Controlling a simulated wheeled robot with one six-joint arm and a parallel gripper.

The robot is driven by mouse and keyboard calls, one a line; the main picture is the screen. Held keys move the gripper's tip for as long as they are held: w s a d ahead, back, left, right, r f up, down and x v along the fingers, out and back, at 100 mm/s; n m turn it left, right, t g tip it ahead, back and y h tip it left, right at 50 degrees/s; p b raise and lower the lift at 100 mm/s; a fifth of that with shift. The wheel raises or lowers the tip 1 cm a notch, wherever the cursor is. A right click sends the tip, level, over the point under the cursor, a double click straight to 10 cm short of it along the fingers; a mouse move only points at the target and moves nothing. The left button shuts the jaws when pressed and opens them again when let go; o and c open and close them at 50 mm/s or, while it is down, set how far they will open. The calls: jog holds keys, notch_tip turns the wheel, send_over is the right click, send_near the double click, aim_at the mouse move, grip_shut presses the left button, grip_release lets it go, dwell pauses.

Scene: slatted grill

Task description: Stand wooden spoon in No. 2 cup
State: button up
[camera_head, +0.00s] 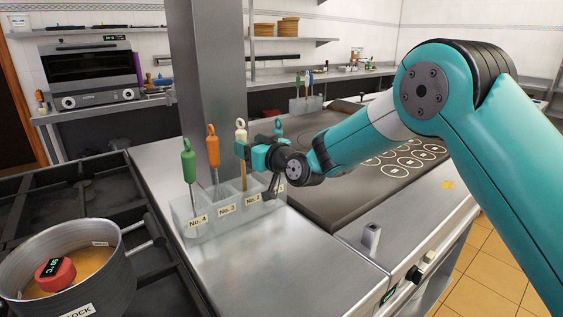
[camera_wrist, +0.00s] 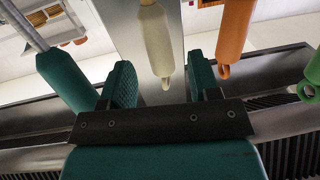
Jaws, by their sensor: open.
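The wooden spoon with a cream handle (camera_head: 240,128) and hanging ring stands upright. Its tan stem goes down into the clear rack at the cup labelled No. 2 (camera_head: 252,200). My gripper (camera_head: 243,150) is open at the height of the handle, reaching in from the right. In the wrist view the cream handle (camera_wrist: 156,38) hangs inverted, its ring end between the open fingertips of my gripper (camera_wrist: 162,82). The spoon's lower end is hidden in the cup.
A green-handled tool (camera_head: 189,160) stands in No. 4 and an orange-handled one (camera_head: 213,148) in No. 3. A teal handle (camera_wrist: 66,78) is close beside my gripper. A stock pot (camera_head: 70,265) is at lower left. The steel counter (camera_head: 270,255) in front is clear.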

jog(key=b+v, duration=0.5)
jog(key=v, duration=0.9)
jog(key=shift+s, duration=0.25)
jog(key=shift+d, duration=0.15)
jog(key=s+n+g+h+p, duration=0.1)
jog(key=s+g+h+p, duration=0.1)
jog(key=s+g, duration=0.95)
jog(key=s+d+f+m+g+h, duration=0.1)
jog(key=s+d, duration=0.3)
jog(key=s, duration=0.6)
jog(key=s+d+f+m+g+h+p, duration=0.1)
jog(key=s+d+h, duration=0.3)
jog(key=s, duration=0.6)
jog(key=shift+s+d+f, duration=0.35)
jog(key=shift+s, duration=0.05)
jog(key=shift+c, duration=0.4)
